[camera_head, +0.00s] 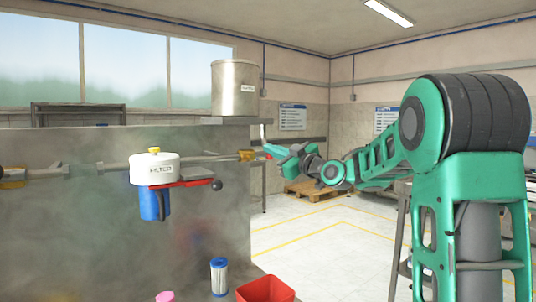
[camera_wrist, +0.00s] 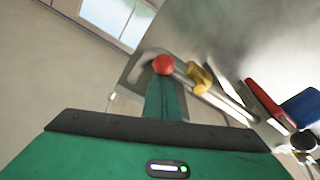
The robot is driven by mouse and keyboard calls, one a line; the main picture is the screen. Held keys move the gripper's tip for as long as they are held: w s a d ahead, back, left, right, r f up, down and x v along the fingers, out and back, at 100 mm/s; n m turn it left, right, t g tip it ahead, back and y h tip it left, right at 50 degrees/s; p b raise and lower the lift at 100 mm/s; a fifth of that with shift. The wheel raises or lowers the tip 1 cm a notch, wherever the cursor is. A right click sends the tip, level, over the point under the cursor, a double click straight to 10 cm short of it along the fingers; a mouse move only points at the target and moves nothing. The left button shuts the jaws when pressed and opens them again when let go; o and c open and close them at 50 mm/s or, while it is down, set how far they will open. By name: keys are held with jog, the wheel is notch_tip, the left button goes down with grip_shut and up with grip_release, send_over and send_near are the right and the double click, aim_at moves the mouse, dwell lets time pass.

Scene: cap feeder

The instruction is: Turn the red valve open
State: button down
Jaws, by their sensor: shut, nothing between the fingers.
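The red valve shows in the wrist view as a round red knob (camera_wrist: 163,64) beside a brass-yellow valve body (camera_wrist: 200,78) on a grey pipe. In the head view the brass body (camera_head: 246,155) sits at the right end of the pipe, with a small red spot (camera_head: 268,156) beside it. My gripper (camera_head: 273,150) is shut and empty, with its tip right at the red knob. In the wrist view the shut green fingers (camera_wrist: 164,84) end at the knob, partly overlapping it. I cannot tell whether they touch. The valve's stem or lever is mostly hidden.
A white-capped filter housing (camera_head: 154,169) hangs on the pipe, left of the valve, with a red lever (camera_head: 195,181) ending in a black knob. A metal pot (camera_head: 235,88) stands on the ledge above. A red bin (camera_head: 265,289) and filter cartridge (camera_head: 219,276) are below. Floor at right is open.

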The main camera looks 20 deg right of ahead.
jog(key=shift+d+f, duration=0.1)
notch_tip(320, 180, up, 4)
jog(key=a, duration=0.2)
jog(key=v, duration=1)
jog(key=s+d+f+m+g+h, duration=0.1)
jog(key=s+f+m+g+h, duration=0.35)
jog(key=f, duration=0.75)
jog(key=s+d+f+m+g+h, duration=0.15)
jog(key=s+f+g, duration=0.35)
jog(key=s+f, duration=0.5)
jog(key=s+f+m+g, duration=0.4)
jog(key=s+f, duration=0.3)
jog(key=s, duration=0.6)
jog(key=s+f+m+g, duration=0.5)
jog(key=s+f, duration=0.2)
jog(key=s, duration=0.6)
jog(key=shift+d+f+g, duration=0.3)
jog(key=shift+f+g, duration=0.05)
jog(key=shift+f, duration=0.05)
